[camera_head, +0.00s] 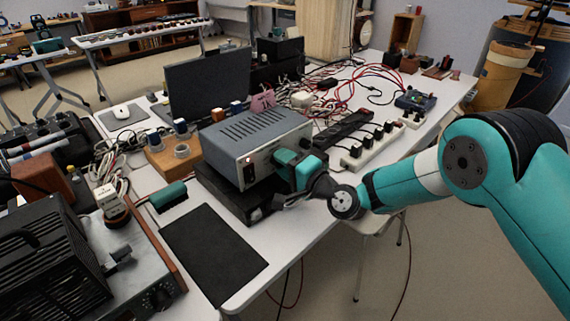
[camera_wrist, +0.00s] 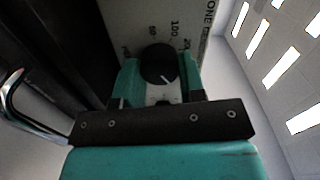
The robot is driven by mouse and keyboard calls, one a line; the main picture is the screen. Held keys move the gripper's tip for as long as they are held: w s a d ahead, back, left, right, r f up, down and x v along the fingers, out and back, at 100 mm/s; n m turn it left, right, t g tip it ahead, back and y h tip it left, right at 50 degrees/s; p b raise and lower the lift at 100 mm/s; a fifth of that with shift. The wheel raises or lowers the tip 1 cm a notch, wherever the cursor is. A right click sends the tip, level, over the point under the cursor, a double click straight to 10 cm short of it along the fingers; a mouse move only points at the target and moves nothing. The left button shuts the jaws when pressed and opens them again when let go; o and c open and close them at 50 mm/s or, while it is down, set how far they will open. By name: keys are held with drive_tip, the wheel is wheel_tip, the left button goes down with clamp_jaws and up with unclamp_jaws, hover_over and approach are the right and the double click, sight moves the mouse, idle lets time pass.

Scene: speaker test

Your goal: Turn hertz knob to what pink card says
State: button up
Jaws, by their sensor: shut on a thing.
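A grey metal box (camera_head: 245,140) stands on a black box near the front of the white table. A small pink card (camera_head: 262,100) stands upright at its back top edge; its writing is too small to read. My gripper (camera_head: 283,164) is at the box's front face. In the wrist view, my gripper (camera_wrist: 160,78) is shut on a round black knob (camera_wrist: 158,62), one teal finger on each side. The knob's white mark points to the lower right. Printed numbers, one reading 100, show around the knob. In the head view the knob is hidden behind my gripper.
A white power strip (camera_head: 365,155) with black plugs lies right of the box, with red cables behind. A black monitor (camera_head: 208,85) stands at the back. A black mat (camera_head: 213,252) lies in front. A wooden block (camera_head: 170,160) is at left.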

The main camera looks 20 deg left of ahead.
drive_tip(key=shift+m, duration=0.3)
drive_tip(key=o, duration=0.9)
drive_tip(key=shift+o, duration=0.2)
drive_tip(key=shift+d, duration=0.1)
drive_tip(key=b+v, duration=1.1)
drive_tip(key=v, duration=0.6)
drive_tip(key=shift+s+d, duration=0.1)
drive_tip(key=shift+s, duration=0.05)
